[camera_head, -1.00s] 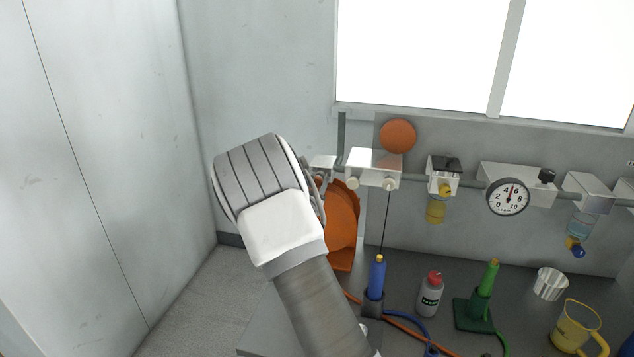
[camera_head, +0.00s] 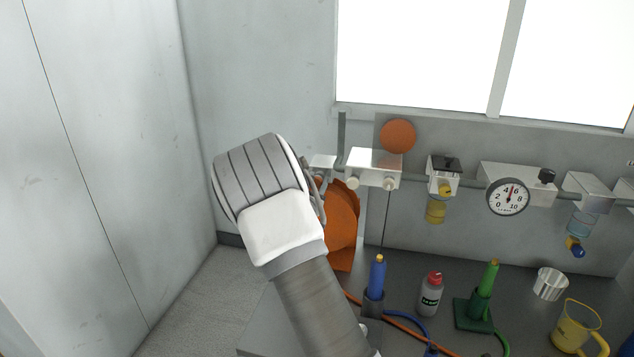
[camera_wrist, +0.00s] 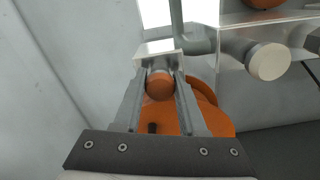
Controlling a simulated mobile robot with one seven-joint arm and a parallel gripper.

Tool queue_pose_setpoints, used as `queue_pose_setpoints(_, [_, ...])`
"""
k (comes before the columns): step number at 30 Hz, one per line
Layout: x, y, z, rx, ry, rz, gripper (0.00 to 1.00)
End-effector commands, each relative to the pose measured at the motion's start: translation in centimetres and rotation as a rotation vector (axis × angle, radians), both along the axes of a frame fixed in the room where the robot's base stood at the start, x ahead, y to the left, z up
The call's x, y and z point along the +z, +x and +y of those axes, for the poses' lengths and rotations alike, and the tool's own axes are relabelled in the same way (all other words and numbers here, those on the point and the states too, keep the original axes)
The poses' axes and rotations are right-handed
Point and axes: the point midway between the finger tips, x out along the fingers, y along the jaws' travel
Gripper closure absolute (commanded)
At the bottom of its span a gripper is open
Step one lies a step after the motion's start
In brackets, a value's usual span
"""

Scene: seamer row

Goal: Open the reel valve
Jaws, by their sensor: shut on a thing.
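The reel valve is a small silver block (camera_wrist: 158,50) with a round orange knob (camera_wrist: 160,85) on its front in the wrist view. My gripper (camera_wrist: 161,80) is shut on the orange knob, with one finger on each side of it. In the head view the valve block (camera_head: 322,161) shows just right of my wrist, which hides most of my gripper. The orange hose reel (camera_head: 342,225) hangs below and behind the valve. It also fills the space behind my fingers in the wrist view (camera_wrist: 215,118).
Right of the valve, a silver block with white knobs (camera_head: 373,168), a yellow-bowled unit (camera_head: 437,205) and a gauge (camera_head: 509,197) line the wall pipe. Below stand a blue-handled tool (camera_head: 376,278), a bottle (camera_head: 430,295) and a green tool (camera_head: 485,290). A wall rises at left.

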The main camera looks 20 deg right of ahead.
Motion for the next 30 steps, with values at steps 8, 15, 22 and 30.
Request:
queue_pose_setpoints(8, [0.0, 0.0, 0.0, 0.0, 0.0, 0.0, 1.0])
queue_pose_setpoints(15, [-0.2, -0.7, 0.5, 0.001, 0.002, -0.001, 1.0])
queue_pose_setpoints(22, [0.0, -1.3, 0.9, 0.001, 0.001, -0.001, 1.0])
queue_pose_setpoints(30, [0.0, -1.3, 0.9, 0.0, 0.0, 0.0, 0.34])
